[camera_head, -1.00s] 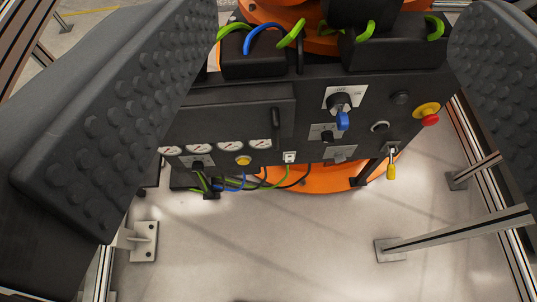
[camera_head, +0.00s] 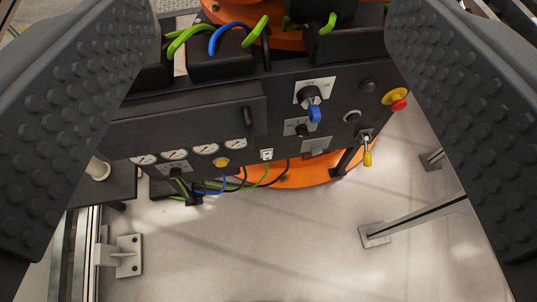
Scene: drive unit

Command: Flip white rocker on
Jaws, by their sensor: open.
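The white rocker (camera_head: 267,155) is a small white switch low on the black control panel (camera_head: 185,115), right of a yellow button. It is too small to tell which way it is tipped. My gripper (camera_head: 265,130) is open, with one dark studded finger at each side of the view. The panel shows between the fingers, farther off. Nothing is held, and neither finger is seen touching the panel.
Around the rocker are a yellow button (camera_head: 221,162), a blue-handled rotary switch (camera_head: 314,110), a red emergency stop (camera_head: 398,103) and a yellow-handled key or lever (camera_head: 367,157). Cables hang below the panel. Metal posts stand on the floor at both sides.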

